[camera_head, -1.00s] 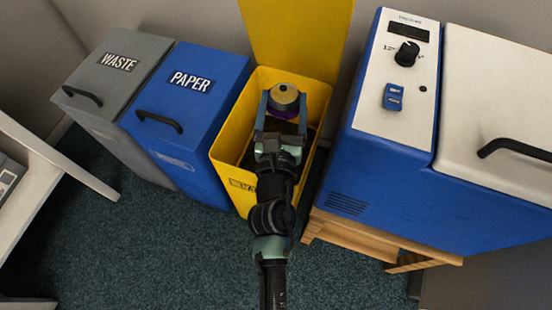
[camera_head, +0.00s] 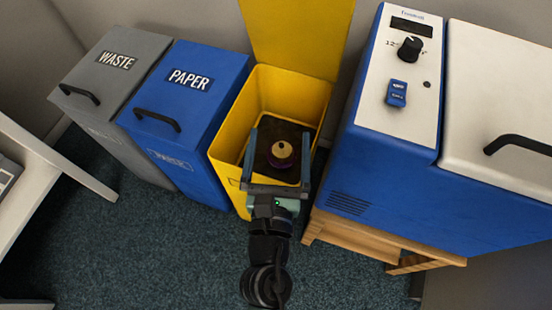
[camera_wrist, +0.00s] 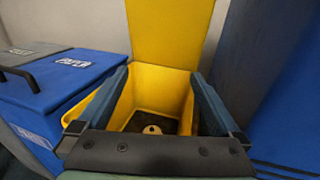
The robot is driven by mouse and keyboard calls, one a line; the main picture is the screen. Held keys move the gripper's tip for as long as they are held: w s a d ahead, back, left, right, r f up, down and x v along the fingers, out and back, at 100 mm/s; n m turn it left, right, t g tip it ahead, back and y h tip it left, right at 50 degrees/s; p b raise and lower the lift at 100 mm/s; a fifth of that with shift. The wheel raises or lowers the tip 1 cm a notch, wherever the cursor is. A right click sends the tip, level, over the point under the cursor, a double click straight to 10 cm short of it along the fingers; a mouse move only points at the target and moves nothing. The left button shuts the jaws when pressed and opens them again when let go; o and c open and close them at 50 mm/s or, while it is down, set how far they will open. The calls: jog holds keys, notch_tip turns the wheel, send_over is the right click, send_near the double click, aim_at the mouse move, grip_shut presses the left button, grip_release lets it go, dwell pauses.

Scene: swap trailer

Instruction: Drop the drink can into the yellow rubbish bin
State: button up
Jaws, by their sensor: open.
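The yellow rubbish bin (camera_head: 290,91) stands with its lid raised against the wall, between the blue paper bin and the blue machine. In the wrist view the can (camera_wrist: 152,130) shows small and deep in the bin (camera_wrist: 165,80), well beyond the fingers.
The blue paper bin (camera_head: 190,85) and grey waste bin (camera_head: 105,80), both lidded, stand to the left. A blue and white machine (camera_head: 400,160) on a wooden stand (camera_head: 385,245) is close on the right. A white table edge is at far left.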

jog(key=shift+s+a+b, duration=0.1)
jog(key=shift+s+b, duration=0.25)
jog(key=shift+s, duration=1.3)
